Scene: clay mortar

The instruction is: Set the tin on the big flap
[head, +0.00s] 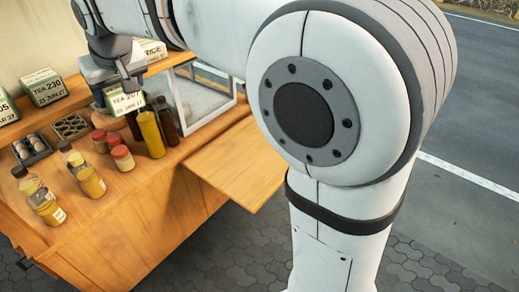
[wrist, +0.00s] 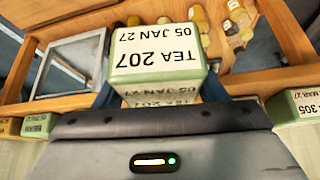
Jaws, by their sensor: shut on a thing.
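My gripper (head: 122,88) is shut on a pale green tin with a white label (head: 125,102) reading "TEA 207, 05 JAN 27". In the wrist view the tin (wrist: 157,52) sits between the two fingers, its label upside down. In the head view it is in front of the upper shelf, above the bottles and jars; the exact gap below it is hidden. The big flap (head: 242,162) is a bare wooden board sticking out from the right side of the stall, right of and lower than my gripper. My arm covers part of the view beside it.
Other tea tins (head: 44,87) stand on the shelf at left. Bottles and red-lidded jars (head: 121,157) crowd the counter, with a tall yellow bottle (head: 151,134) just below the held tin.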

